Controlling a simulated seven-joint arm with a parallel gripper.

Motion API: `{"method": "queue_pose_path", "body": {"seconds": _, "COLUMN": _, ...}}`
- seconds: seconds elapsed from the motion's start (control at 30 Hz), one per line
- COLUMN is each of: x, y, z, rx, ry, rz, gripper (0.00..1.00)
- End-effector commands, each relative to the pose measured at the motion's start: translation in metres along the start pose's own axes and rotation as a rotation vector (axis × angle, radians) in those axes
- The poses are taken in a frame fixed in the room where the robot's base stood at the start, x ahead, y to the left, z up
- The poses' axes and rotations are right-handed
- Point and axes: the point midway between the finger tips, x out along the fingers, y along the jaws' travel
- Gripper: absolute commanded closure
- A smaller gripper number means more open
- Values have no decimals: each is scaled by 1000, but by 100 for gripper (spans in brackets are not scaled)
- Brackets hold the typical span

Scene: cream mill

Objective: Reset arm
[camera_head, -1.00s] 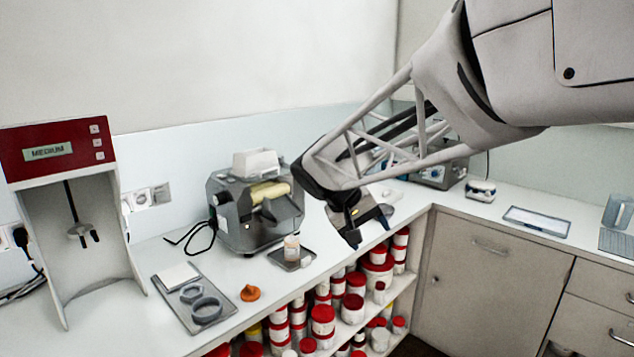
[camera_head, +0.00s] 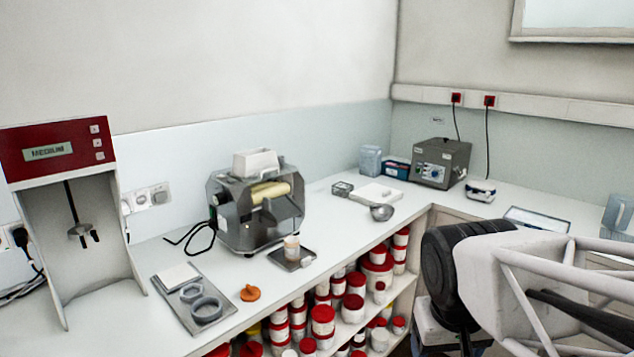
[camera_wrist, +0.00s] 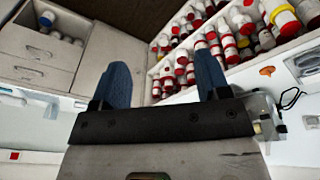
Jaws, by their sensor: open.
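My gripper shows in the wrist view (camera_wrist: 165,85) with its two blue fingers wide apart and nothing between them. Beyond the fingers are the shelves and cabinets under the counter. In the head view my arm is at the lower right, in front of the cabinets. The gripper's fingers cannot be made out there. The cream mill (camera_head: 256,205) stands on the white counter, well to the left of my arm. A small jar (camera_head: 291,247) stands on a dark plate in front of the mill.
A red-topped mixer (camera_head: 60,150) stands at the left. A tray (camera_head: 194,300) with rings and an orange cap (camera_head: 250,293) lie near the counter edge. A metal bowl (camera_head: 382,212) and a grey device (camera_head: 440,162) are at the back. Red-lidded jars (camera_head: 323,320) fill the shelves below.

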Motion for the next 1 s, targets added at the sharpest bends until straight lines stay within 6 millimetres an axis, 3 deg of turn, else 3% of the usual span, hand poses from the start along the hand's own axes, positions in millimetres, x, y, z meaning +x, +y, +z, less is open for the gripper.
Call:
{"method": "queue_pose_path", "body": {"seconds": 0.1, "x": 4, "y": 0, "z": 20, "rx": 20, "ry": 19, "rz": -32, "gripper": 31}}
{"method": "queue_pose_path", "body": {"seconds": 0.3, "x": 8, "y": 0, "z": 35, "rx": 33, "ry": 34, "rz": -58, "gripper": 31}}
{"method": "queue_pose_path", "body": {"seconds": 1.0, "x": 8, "y": 0, "z": 35, "rx": 33, "ry": 35, "rz": -59, "gripper": 31}}
